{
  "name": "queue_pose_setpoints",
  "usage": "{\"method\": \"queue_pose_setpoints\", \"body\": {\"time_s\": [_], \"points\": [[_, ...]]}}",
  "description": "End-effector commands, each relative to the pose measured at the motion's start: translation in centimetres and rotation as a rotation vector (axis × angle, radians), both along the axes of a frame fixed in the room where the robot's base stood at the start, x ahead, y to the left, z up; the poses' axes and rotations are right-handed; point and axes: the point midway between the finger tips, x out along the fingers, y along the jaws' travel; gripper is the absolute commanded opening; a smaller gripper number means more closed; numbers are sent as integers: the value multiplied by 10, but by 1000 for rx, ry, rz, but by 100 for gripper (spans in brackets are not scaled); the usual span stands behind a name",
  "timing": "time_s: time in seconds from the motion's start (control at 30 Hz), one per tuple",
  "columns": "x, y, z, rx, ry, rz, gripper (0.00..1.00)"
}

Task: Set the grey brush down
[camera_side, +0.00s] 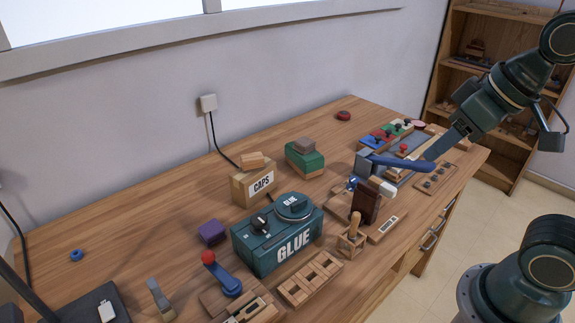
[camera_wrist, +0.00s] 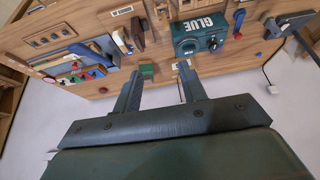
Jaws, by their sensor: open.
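A small tool with a grey upper part (camera_side: 158,294) stands at the front left of the desk in the side view. It may be the grey brush, but I cannot tell for sure. My gripper (camera_side: 434,150) is high over the right part of the desk. In the wrist view its two fingers (camera_wrist: 160,68) are spread apart with nothing held between them. I see no brush clearly in the wrist view.
A teal GLUE box (camera_side: 277,238) stands mid-desk, with a CAPS box (camera_side: 254,183) and a green block (camera_side: 304,159) behind it. A blue-handled device (camera_side: 385,164) lies below my gripper. The desk's back left is mostly clear, with a small blue ring (camera_side: 76,255).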

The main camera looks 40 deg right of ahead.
Motion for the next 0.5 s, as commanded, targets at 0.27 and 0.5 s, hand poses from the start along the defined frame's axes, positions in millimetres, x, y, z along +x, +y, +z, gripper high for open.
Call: {"method": "queue_pose_setpoints", "body": {"time_s": [0.27,0.5], "points": [[-23,-6,-11,-11,-12,1,42],[-23,-6,-11,-11,-12,2,42]]}}
